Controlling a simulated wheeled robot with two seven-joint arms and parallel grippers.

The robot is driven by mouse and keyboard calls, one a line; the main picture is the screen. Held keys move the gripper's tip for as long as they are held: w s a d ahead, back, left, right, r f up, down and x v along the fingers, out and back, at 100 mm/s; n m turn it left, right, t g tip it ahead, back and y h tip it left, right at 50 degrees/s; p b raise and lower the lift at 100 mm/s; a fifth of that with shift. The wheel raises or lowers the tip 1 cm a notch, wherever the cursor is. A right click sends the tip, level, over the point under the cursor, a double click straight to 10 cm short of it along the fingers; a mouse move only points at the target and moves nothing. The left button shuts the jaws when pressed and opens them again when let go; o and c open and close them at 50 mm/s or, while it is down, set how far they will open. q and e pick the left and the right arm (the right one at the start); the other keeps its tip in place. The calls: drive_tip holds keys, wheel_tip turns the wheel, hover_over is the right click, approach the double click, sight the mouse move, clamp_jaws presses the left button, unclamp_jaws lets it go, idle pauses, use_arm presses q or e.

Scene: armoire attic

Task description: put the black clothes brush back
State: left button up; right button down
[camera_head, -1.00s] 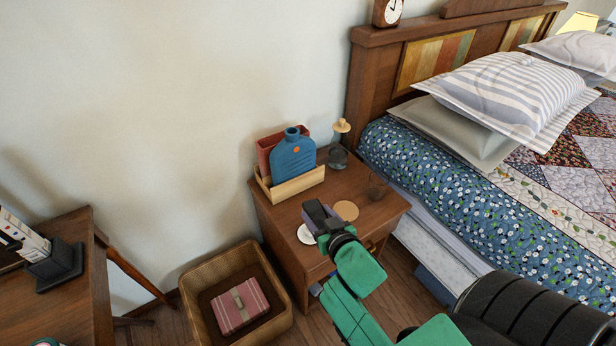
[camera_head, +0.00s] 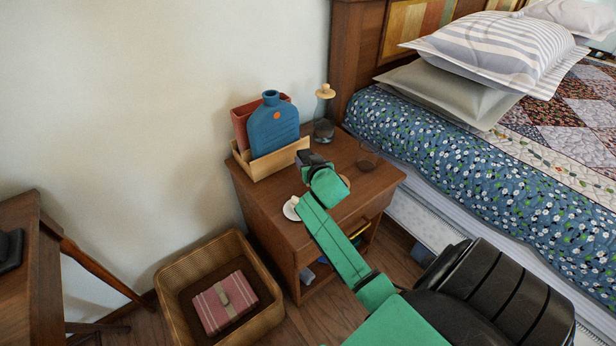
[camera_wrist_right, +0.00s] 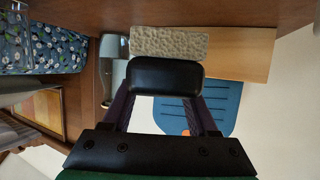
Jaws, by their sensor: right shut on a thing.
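My right gripper (camera_head: 312,163) is over the nightstand, close to the right end of the wooden tray (camera_head: 278,160). It is shut on the black clothes brush, a rounded black block (camera_wrist_right: 165,78) between the fingers in the right wrist view. A pale stippled patch just beyond the block looks like its bristles. In the head view the brush is small, dark and mostly merged with the gripper. The tray holds a blue bottle (camera_head: 273,128) and a red upright box (camera_head: 241,122). The bottle (camera_wrist_right: 225,105) also shows beyond the fingers in the wrist view. My left gripper is out of view.
A glass carafe with a wooden stopper (camera_head: 324,128) stands right of the tray, and a dark glass (camera_head: 367,156) farther right. A white coaster (camera_head: 291,208) lies at the nightstand's (camera_head: 265,200) front left. A basket (camera_head: 175,300) stands on the floor; the bed is on the right.

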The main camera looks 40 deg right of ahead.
wheel_tip(320, 180, down, 5)
drive_tip(key=shift+b, duration=0.75)
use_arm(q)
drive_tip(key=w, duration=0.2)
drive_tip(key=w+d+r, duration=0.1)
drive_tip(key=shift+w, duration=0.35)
use_arm(e)
drive_tip(key=shift+f, duration=0.1)
drive_tip(key=shift+c, duration=0.9)
unclamp_jaws()
drive_tip(key=shift+f, duration=0.1)
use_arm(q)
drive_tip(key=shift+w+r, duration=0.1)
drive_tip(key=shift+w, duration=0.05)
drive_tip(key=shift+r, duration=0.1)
